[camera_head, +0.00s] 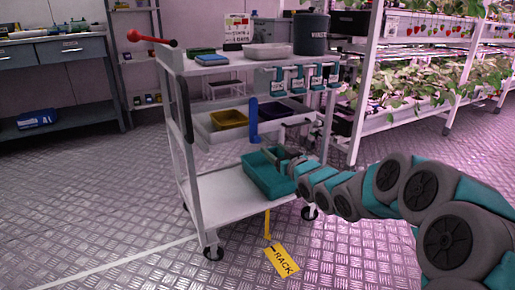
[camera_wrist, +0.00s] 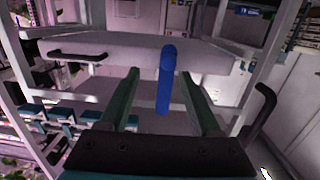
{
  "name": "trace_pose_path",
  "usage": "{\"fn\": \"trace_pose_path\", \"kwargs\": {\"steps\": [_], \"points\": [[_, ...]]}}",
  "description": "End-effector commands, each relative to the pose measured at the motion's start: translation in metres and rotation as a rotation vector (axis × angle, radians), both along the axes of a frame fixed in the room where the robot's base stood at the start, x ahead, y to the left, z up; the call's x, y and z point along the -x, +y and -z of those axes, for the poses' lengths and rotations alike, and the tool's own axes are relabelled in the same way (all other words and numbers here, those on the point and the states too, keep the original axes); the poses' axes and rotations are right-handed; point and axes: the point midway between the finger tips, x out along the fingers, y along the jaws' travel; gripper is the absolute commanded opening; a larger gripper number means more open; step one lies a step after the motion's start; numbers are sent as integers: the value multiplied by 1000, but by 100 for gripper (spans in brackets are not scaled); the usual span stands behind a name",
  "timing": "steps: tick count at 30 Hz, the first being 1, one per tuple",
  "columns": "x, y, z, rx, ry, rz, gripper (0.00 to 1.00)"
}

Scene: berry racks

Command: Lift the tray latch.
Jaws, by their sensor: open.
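The tray latch, an upright blue bar (camera_head: 253,120), stands at the front of the white middle tray (camera_head: 212,133) of a cart. In the wrist view the blue bar (camera_wrist: 166,85) shows between the lines of my two fingers, closer to the right one. My gripper (camera_wrist: 160,73) is open and empty, its fingers apart on either side of the bar; how far short of it they are is hard to tell. In the head view my arm reaches in from the right, its end by the teal bin (camera_head: 262,178), where the fingers are small and unclear.
The cart's top (camera_head: 220,65) holds a dark pot (camera_head: 311,35) and small trays; teal clips (camera_head: 297,78) hang below its edge. Plant racks (camera_head: 415,100) stand right, a bench (camera_head: 60,50) left.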

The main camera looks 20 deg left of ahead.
Motion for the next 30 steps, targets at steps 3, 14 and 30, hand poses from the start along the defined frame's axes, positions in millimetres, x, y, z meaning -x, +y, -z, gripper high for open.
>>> {"fn": "trace_pose_path", "kwargs": {"steps": [3,14,30], "points": [[0,15,3,-43,-36,-32,64],[-19,43,2,-55,-51,-42,64],[-50,78,1,-54,-49,-41,64]]}}
